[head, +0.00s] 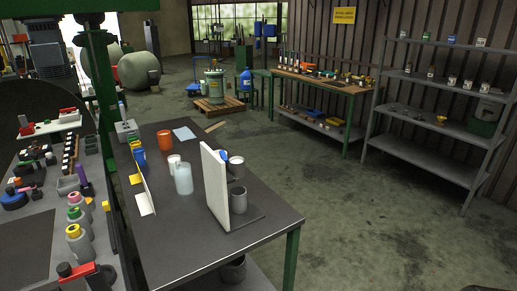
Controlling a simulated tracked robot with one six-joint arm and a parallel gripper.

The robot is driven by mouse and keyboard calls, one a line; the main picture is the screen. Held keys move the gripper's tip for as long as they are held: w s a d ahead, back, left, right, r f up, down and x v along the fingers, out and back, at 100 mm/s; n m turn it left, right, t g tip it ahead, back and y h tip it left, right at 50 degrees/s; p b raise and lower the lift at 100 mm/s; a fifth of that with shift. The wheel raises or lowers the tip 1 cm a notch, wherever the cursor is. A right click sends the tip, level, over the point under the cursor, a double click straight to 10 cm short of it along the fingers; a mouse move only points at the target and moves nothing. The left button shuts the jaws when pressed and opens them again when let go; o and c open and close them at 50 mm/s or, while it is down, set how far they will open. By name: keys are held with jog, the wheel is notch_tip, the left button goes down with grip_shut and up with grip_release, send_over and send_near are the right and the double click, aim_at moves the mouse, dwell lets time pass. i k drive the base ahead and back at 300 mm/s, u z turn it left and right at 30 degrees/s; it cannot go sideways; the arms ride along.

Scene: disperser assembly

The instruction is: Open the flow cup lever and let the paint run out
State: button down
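On the dark table (268,208), a white upright board (213,188) stands on a dark flat base. Just behind its right side, a pale cup (236,167) sits above a wider grey cup (238,197). The upper one may be the flow cup, but I cannot tell for sure. The board hides part of both. No lever can be made out, and no running paint shows. My gripper is not in view.
A translucent beaker (183,179), a small white cup (174,163) and an orange cup (164,140) stand left of the board. A yellow-and-white angled panel (145,188) is at the table's left edge. A crowded bench (35,215) lies left. Floor right of the table is clear.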

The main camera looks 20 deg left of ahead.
aim_at(224, 156)
jog(key=z, duration=1.05)
jog(key=i, duration=0.85)
jog(key=u, duration=2.8)
